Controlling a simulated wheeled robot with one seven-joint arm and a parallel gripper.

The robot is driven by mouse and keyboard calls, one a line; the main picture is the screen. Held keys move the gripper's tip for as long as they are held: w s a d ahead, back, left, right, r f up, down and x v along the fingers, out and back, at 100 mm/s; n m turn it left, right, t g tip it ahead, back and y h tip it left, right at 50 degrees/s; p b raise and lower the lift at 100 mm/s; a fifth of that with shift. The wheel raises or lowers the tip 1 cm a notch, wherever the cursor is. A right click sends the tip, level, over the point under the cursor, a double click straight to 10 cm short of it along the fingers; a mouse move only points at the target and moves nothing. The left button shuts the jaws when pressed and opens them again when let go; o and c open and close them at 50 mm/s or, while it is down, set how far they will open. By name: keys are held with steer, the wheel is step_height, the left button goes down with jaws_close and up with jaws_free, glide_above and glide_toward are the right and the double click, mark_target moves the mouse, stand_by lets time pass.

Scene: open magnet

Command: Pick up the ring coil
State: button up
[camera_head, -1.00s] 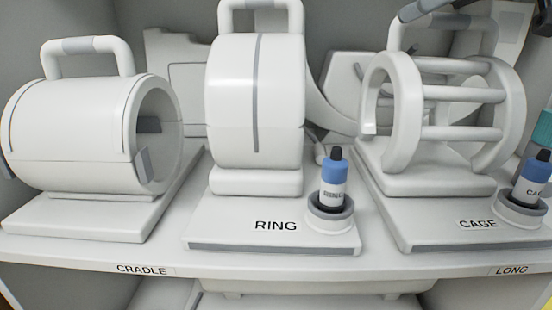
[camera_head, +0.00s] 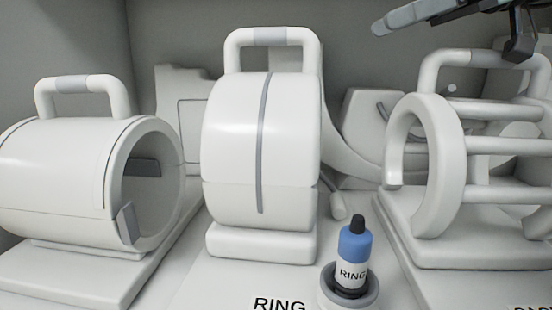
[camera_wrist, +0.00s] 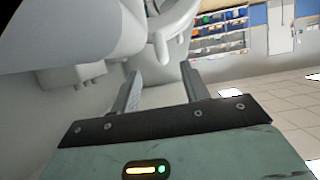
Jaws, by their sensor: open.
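The ring coil (camera_head: 237,155) is a white upright drum with a grey stripe and a top handle (camera_head: 270,38) with a grey grip. It stands on a white base above the label RING, in the middle of the head view. My gripper shows at the upper right of the head view, above the cage coil and apart from the ring coil. In the wrist view my gripper (camera_wrist: 160,88) is open, its two grey fingers apart with nothing held between them. Large white shapes lie beyond the fingers; I cannot tell which coil they belong to.
The cradle coil (camera_head: 55,180) stands at left and the cage coil (camera_head: 446,165) at right, near the ring coil. The wrist view shows open tiled floor (camera_wrist: 285,110) and wall bins (camera_wrist: 218,35).

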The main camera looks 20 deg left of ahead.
steer(key=p, duration=0.2)
glide_toward(276, 32)
steer(key=x, duration=0.3)
steer(key=w+x, duration=0.1)
steer(key=x, duration=0.1)
steer(key=shift+s+a, duration=0.1)
steer(key=shift+a, duration=0.05)
steer(key=p+x, duration=0.1)
steer(key=x, duration=0.4)
steer(key=shift+f, duration=0.1)
jaws_close()
stand_by(0.8)
steer(key=shift+r, duration=0.2)
